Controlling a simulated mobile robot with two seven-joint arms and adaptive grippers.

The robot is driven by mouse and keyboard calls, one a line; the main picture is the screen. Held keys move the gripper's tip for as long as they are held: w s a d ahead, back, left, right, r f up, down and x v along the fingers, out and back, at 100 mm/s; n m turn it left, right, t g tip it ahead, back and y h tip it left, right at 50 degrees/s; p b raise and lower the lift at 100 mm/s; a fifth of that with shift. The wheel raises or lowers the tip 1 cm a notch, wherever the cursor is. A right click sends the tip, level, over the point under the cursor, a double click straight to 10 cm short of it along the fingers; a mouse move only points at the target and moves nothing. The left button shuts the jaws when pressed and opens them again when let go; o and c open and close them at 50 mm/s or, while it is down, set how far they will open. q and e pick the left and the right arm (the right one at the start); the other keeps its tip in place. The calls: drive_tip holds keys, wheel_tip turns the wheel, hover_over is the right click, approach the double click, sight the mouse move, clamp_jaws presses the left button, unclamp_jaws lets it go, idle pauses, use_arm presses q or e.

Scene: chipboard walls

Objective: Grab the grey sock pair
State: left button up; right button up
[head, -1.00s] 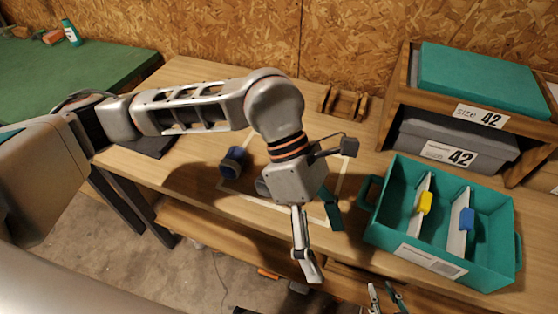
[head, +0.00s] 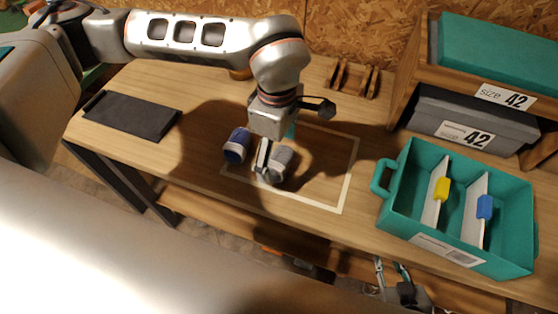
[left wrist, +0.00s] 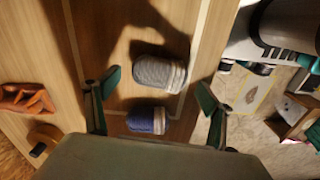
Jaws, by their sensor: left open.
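The grey sock pair (head: 283,160) is a rolled bundle with a pale banded end, lying on the wooden table inside a white outlined square. It also shows in the left wrist view (left wrist: 158,73). My left gripper (head: 274,158) is open just above it, pointing down, with its pale finger partly in front of it in the head view. In the left wrist view the fingers (left wrist: 158,90) stand on either side, apart from it. A blue sock pair (head: 236,147) lies just left of it and also shows in the left wrist view (left wrist: 146,121). My right gripper (head: 390,272) is open below the table's front edge.
A teal crate (head: 384,178) with dividers and yellow and blue tags stands at the right. Behind it is a wooden shelf with a grey box (head: 470,112) marked size 42. A dark tray (head: 130,116) lies left; a wooden rack (head: 352,78) stands at the back.

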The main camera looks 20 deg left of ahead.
use_arm(q)
drive_tip(key=shift+f, duration=1.2)
drive_tip(key=c, duration=1.2)
drive_tip(key=shift+r, duration=0.15)
